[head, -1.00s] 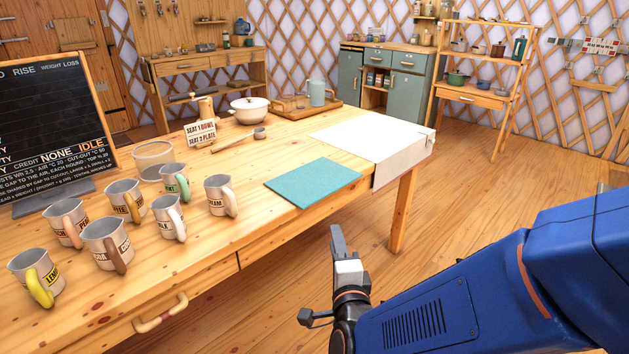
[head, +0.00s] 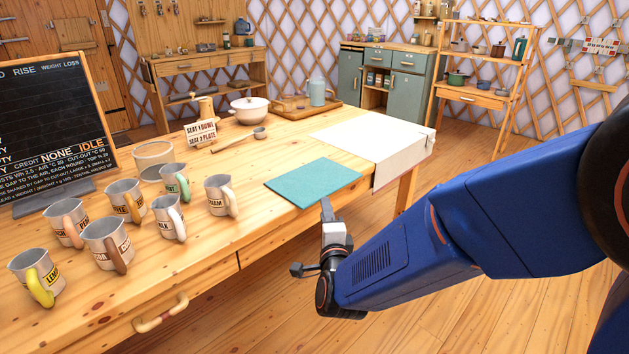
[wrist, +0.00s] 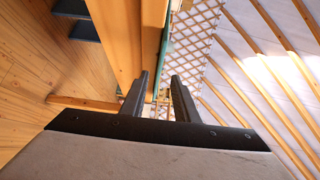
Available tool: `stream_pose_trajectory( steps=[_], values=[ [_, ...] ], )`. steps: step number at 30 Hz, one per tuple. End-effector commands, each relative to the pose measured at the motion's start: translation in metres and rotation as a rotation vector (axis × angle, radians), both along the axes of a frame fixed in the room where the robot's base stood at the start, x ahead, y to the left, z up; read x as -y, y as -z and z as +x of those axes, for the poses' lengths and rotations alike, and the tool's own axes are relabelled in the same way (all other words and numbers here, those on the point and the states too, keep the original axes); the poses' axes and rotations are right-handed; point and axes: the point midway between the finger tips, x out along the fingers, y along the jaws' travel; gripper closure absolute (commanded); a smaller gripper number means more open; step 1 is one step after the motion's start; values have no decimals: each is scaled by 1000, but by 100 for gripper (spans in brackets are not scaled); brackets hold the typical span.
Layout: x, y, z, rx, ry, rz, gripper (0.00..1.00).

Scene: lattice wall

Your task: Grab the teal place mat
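The teal place mat (head: 313,182) lies flat on the wooden table (head: 200,265), its near edge by the table's front edge. My gripper (head: 326,204) is just in front of that edge, near the mat's front right part. In the wrist view my gripper (wrist: 160,76) has its two fingers apart with a gap between them. The thin teal edge of the mat (wrist: 166,45) shows ahead, in line with the gap. I cannot tell whether the fingertips have reached the mat.
A white cloth (head: 370,145) drapes over the table's right end, behind the mat. Several labelled mugs (head: 221,196) stand left of the mat. A wooden spoon or ladle (head: 240,139) and a white pot (head: 249,110) are farther back. Floor to the right is free.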

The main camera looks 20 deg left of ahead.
Motion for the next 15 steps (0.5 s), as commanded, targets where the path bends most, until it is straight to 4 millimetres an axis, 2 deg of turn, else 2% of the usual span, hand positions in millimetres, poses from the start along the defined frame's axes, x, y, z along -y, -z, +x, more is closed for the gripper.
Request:
stream_pose_trajectory(
  steps=[7,15],
  values=[
    [-5,0,12,0,0,0,72],
    [-21,2,44,0,0,0,72]
  ],
)
